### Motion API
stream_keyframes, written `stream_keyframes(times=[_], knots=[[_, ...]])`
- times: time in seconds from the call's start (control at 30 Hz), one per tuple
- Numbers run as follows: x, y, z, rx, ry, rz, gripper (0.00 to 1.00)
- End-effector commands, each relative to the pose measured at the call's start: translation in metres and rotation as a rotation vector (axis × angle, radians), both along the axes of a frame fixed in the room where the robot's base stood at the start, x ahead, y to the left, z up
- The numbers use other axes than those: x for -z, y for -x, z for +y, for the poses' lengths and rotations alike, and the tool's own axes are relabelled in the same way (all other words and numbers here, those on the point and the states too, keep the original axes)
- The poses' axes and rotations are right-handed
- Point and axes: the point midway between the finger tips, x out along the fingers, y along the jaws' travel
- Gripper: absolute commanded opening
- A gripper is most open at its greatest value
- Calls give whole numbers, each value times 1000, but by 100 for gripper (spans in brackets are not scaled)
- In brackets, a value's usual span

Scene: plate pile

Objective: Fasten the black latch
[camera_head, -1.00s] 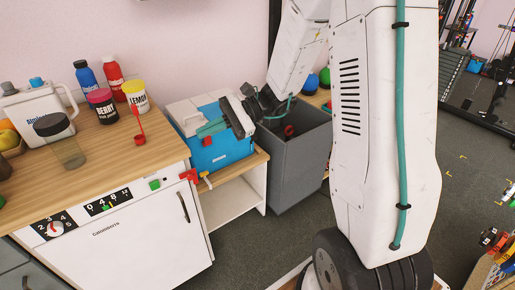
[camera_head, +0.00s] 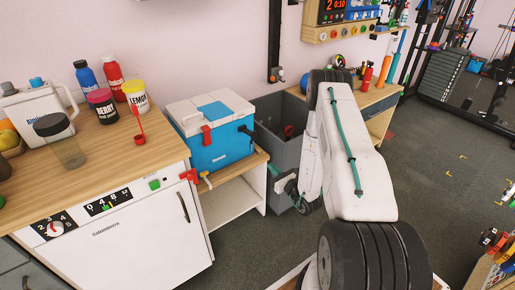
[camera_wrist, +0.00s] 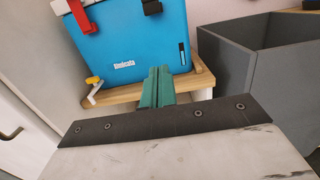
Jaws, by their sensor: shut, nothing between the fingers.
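The blue cooler box (camera_head: 222,152) with a white and blue lid stands on a low wooden shelf; its lid looks down. The black latch (camera_head: 247,130) is at the right of its front and appears to stick outward. In the wrist view the black latch (camera_wrist: 151,6) shows at the top edge, partly cut off. The red latch (camera_head: 207,135) is at the left of the front. My gripper (camera_head: 273,168) is low in front of the box's right side. Its green fingers (camera_wrist: 157,88) are together and empty, below the black latch and apart from it.
A grey open bin (camera_head: 283,145) stands just right of the box. The shelf edge (camera_wrist: 112,97) is close to my fingers. A white cabinet (camera_head: 130,235) with a wooden top holding bottles is at the left. Open floor lies in front.

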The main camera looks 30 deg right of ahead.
Motion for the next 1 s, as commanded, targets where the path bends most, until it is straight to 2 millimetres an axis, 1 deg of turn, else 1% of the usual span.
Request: stream_keyframes(times=[0.27, 0.37, 0.43, 0.57, 0.9, 1.0], knots=[[0, 0, 0, -1, 0, 0, 0], [-1, -5, 1, -3, 1, -1, 0], [-1, -11, 1, -4, 2, -1, 0], [-4, -33, 3, -6, 3, -3, 0], [-8, -104, 5, -5, 1, -3, 0], [-28, -104, 4, -2, 1, -2, 0]])
